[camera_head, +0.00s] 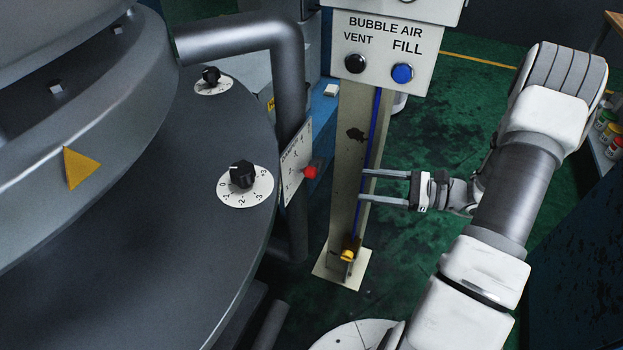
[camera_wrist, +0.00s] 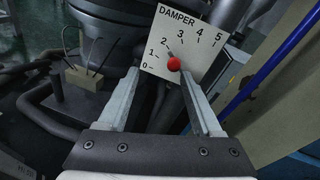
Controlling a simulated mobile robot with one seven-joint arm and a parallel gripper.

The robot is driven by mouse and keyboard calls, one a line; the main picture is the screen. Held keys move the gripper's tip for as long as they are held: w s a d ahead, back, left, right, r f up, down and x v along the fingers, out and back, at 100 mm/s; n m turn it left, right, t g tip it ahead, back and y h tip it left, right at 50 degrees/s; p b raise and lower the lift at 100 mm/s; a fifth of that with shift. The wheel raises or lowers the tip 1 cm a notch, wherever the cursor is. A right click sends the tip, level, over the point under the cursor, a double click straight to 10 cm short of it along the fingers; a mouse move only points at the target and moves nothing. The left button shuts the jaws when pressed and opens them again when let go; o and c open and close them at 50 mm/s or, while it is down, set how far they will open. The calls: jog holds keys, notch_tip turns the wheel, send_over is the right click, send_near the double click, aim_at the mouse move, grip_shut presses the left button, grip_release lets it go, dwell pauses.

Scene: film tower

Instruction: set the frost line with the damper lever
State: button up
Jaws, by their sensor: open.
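The damper lever's red knob (camera_head: 311,172) stands out from a white damper scale plate (camera_head: 292,178) on the upright pipe by the round machine. In the wrist view the red knob (camera_wrist: 174,64) lies in the gap between the fingers, on a short stalk near mark 2 of the DAMPER plate (camera_wrist: 208,50), which is numbered 0 to 5. My gripper (camera_head: 361,188) is open, its two fingers pointing left toward the knob. In the head view it is right of the knob, apart from it, in front of the post. In the wrist view my gripper (camera_wrist: 160,80) holds nothing.
A beige post (camera_head: 345,150) with a blue line and a yellow piece near its foot stands between knob and arm. It carries the BUBBLE AIR box (camera_head: 385,48) with black VENT and blue FILL buttons. Numbered black dials (camera_head: 242,174) sit on the machine's rim. Green floor (camera_head: 450,100) lies behind.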

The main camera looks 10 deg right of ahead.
aim_at(317, 174)
notch_tip(317, 174, down, 4)
jog(key=d+m+t, duration=0.3)
jog(key=b+x, duration=0.1)
jog(key=x, duration=0.5)
jog(key=b+x, duration=0.1)
jog(key=x, duration=0.5)
jog(key=b+x, duration=0.1)
jog(key=x, duration=0.4)
jog(key=shift+w+a+f, duration=0.2)
jog(key=shift+w+f, duration=0.1)
jog(key=shift+w, duration=0.1)
grip_shut()
jog(key=shift+s+f, duration=0.15)
jog(key=shift+f, duration=0.1)
